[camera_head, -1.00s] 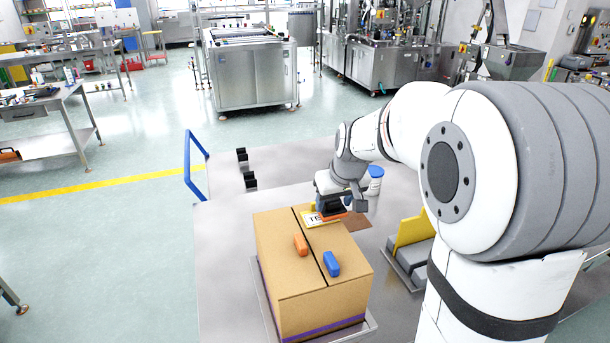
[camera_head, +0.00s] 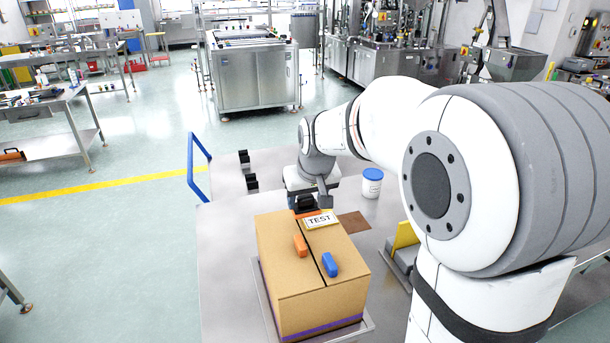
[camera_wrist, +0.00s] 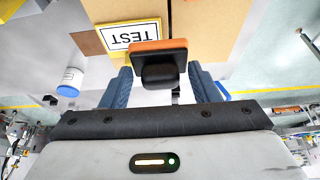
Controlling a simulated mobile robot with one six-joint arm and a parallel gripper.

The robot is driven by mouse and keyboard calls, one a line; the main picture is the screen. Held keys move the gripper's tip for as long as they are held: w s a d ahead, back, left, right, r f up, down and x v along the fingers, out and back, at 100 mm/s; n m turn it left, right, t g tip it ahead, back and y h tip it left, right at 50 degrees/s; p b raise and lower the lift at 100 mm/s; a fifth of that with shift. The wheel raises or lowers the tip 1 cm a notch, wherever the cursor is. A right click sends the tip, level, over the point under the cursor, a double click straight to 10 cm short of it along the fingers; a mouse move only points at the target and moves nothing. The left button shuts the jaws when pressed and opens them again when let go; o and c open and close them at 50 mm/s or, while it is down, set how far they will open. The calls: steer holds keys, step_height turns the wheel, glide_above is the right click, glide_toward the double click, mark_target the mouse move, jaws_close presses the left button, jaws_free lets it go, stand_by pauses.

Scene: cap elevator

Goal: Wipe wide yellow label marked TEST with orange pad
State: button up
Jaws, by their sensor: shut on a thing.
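The wide yellow-edged label marked TEST (camera_head: 320,220) lies flat on top of the cardboard box (camera_head: 290,285), near its far edge; it shows upside down in the wrist view (camera_wrist: 130,37). My gripper (camera_head: 305,203) is shut on the black handle of the orange pad (camera_wrist: 158,46). The pad is at the box's far edge, just left of the label in the head view (camera_head: 309,213). In the wrist view the pad sits beside the label, close to its corner. I cannot tell whether the pad touches the box top.
A white tub with blue lid (camera_head: 371,186) stands behind right. A brown flat patch (camera_head: 354,225) and yellow piece (camera_head: 404,238) lie right of the box.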

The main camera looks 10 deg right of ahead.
steer(key=shift+r+p, duration=1.3)
steer(key=shift+r, duration=1.1)
